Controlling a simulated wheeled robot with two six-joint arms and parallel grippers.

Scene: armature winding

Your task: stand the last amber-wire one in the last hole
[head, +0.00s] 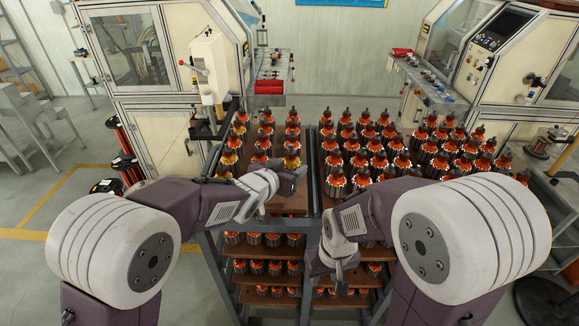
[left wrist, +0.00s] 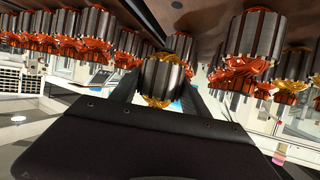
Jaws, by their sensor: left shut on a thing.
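My left gripper (head: 297,178) is over the near part of the left top tray (head: 288,201). It is shut on an amber-wire armature (left wrist: 163,78), which shows in the middle of the left wrist view, with its steel core and amber winding. Other amber-wire armatures (head: 230,158) stand at the left edge of that tray, and one shows at the right of the left wrist view (left wrist: 294,68). The hole under the held armature is hidden. My right gripper (head: 338,272) hangs low in front of the rack; its fingers are not clear enough to judge.
Orange-wire armatures (head: 361,160) fill the right top tray closely. Lower shelves (head: 262,279) hold more. Winding machines (head: 140,50) stand behind left and right. Bare wood shows in the near part of the left tray.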

